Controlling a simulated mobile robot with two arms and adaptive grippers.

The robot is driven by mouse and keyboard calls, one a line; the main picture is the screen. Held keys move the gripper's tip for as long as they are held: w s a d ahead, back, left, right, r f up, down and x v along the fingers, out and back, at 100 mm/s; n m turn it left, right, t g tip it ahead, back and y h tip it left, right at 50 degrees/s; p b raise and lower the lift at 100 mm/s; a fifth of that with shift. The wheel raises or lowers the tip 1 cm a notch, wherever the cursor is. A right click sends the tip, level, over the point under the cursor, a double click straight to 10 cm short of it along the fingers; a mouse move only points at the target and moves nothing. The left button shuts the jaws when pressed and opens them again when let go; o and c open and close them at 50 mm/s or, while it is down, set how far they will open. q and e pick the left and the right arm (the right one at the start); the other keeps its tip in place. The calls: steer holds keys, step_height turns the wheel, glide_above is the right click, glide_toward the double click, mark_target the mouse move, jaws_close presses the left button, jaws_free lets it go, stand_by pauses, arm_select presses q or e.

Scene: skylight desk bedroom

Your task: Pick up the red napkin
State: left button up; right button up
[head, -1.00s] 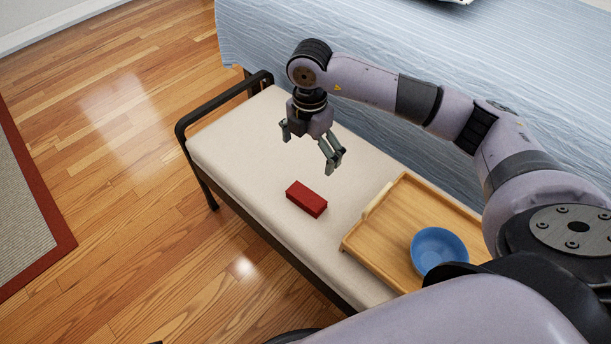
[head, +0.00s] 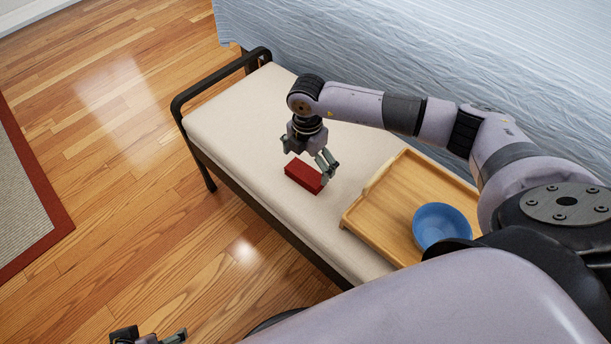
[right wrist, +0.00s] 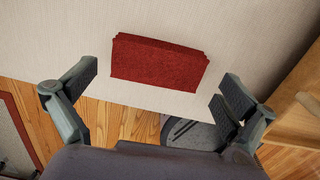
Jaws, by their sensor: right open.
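The red napkin (head: 303,178) is a folded, block-like bundle lying on the cream bench cushion. It also shows in the right wrist view (right wrist: 158,62), near the top middle. My right gripper (head: 307,165) is open just above the napkin, its fingers toward the napkin's two ends. In the right wrist view my right gripper's fingers (right wrist: 160,88) are wide apart with nothing between them, and the napkin lies beyond the tips. My left gripper (head: 150,337) shows only partly at the bottom edge of the head view, far from the napkin; its opening is unclear.
A wooden tray (head: 365,215) with a blue bowl (head: 441,228) stands on the bench right of the napkin. The bench's black metal armrest (head: 215,82) is at its left end. A bed with a blue cover (head: 400,60) runs behind. The cushion left of the napkin is clear.

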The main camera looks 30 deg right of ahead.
mark_target(307, 171)
step_height(307, 171, down, 3)
steer(key=shift+f+b, duration=0.2)
steer(key=shift+b, duration=0.1)
steer(key=shift+r, duration=0.1)
steer(key=c, duration=0.8)
